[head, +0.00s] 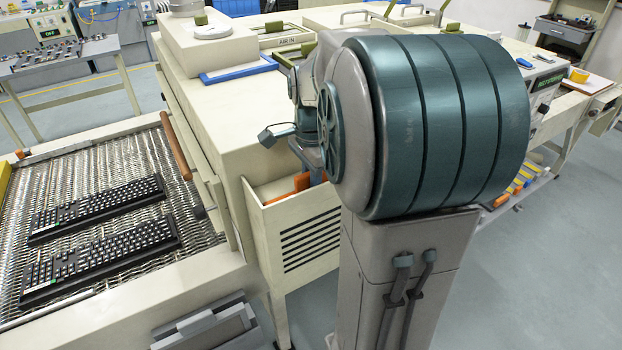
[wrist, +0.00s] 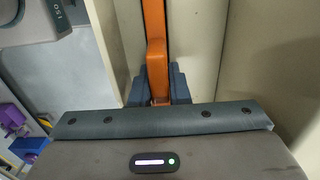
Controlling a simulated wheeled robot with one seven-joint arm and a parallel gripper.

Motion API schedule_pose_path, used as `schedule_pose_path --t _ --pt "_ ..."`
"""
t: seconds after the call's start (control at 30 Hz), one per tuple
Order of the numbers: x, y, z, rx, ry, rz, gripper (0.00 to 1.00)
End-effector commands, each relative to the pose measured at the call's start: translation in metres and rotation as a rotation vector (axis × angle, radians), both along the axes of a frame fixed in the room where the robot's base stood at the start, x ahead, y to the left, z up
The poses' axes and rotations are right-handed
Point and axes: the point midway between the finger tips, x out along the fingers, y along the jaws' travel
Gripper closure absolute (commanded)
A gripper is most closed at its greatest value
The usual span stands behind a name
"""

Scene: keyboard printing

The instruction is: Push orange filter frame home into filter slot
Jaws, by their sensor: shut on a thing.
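The orange filter frame (wrist: 154,30) runs up the middle of the wrist view, edge-on, between cream walls. My gripper (wrist: 158,88) is shut on its near end, with a dark finger on each side. In the head view the orange frame (head: 302,181) shows as a small piece at the top of the vented cream housing (head: 300,236). The filter slot's inside is mostly hidden, and I cannot tell how deep the frame sits. My arm's large teal joint hides much of the area to the right.
Left of the housing, two black keyboards (head: 100,257) lie on a mesh conveyor (head: 190,270). The large cream machine (head: 215,115) stands behind. In the wrist view a cream wall (wrist: 205,50) is close on the right. Open grey floor (head: 560,270) lies at the right.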

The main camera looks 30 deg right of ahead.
Motion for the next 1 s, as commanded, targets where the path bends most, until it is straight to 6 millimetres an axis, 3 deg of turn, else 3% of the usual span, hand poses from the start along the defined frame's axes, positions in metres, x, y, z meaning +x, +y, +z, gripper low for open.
schedule_pose_path --t 1.0 --pt "-0.001 0.000 0.050 0.001 0.003 0.001 1.00"
